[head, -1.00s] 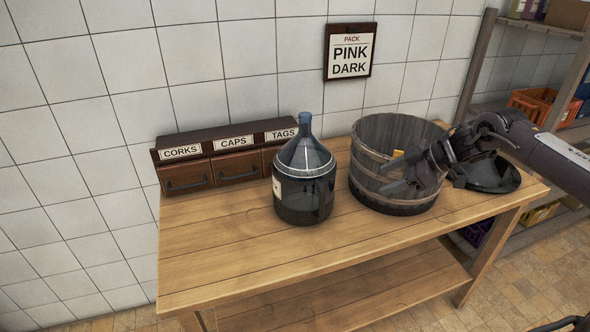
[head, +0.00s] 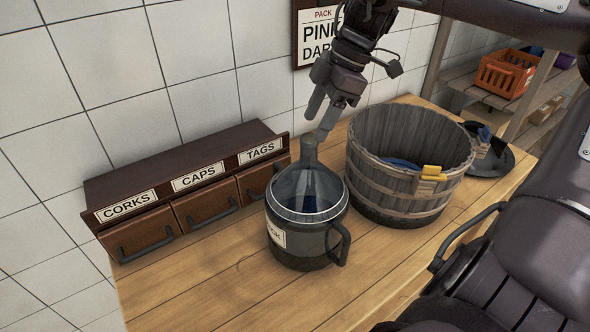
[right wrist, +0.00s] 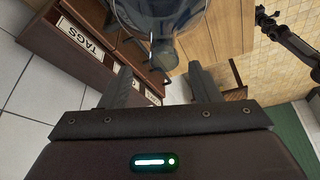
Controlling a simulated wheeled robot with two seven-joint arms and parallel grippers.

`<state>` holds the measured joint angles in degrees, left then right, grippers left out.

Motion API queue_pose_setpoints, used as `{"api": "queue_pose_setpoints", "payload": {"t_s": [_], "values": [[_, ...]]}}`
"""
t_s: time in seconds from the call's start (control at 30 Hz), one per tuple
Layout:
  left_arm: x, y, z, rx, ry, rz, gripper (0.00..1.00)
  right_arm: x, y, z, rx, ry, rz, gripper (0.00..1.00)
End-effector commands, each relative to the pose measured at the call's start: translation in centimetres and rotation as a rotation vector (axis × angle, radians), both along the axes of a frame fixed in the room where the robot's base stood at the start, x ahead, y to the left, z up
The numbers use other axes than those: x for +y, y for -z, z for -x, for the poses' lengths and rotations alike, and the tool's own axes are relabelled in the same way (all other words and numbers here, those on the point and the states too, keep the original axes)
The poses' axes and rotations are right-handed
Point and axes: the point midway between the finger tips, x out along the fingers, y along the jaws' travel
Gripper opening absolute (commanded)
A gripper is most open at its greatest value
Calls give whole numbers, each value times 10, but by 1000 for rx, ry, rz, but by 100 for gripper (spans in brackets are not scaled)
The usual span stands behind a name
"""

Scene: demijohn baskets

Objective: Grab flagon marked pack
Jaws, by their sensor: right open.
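A dark glass flagon (head: 305,230) stands upright on the wooden table, with a narrow neck, a side handle and a pale label partly turned away, of which "CK" reads. My right gripper (head: 321,116) is open just above and beside the flagon's neck, pointing down; the head view does not settle whether they touch. In the right wrist view the flagon (right wrist: 160,22) lies beyond the open right gripper (right wrist: 160,72), its neck lined up with the gap between the fingers. A wall sign (head: 318,38) reads "PACK", with "PINK DARK" partly covered by my arm.
A wooden tub (head: 400,200) with a yellow piece on its rim stands close right of the flagon. A drawer box (head: 185,165) labelled corks, caps and tags stands to the left. A dark round lid or dish (head: 490,160) lies beyond the tub. Bare table (head: 190,285) shows in front.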

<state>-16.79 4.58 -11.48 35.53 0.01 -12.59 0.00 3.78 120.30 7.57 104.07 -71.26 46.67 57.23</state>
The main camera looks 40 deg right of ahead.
Motion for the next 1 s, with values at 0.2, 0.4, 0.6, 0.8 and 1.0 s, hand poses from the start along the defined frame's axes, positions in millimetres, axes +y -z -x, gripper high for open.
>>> {"api": "queue_pose_setpoints", "payload": {"t_s": [0.2, 0.4, 0.6, 0.8, 1.0], "values": [[1, -7, 22, 32, 2, -2, 36, 9, 22, -3, 2, -1, -5, 57], [0, -23, 14, 19, 2, 0, 36, 20, 50, -5, 4, -1, -5, 57], [-2, -27, -4, -7, 1, 2, 36, 25, 66, -9, 0, 1, -3, 57], [-1, -26, -3, -6, -1, 1, 36, 25, 66, -9, -1, 1, -3, 57], [0, -25, 5, 6, -1, 0, 36, 25, 66, -9, -1, 1, -3, 30]]}}
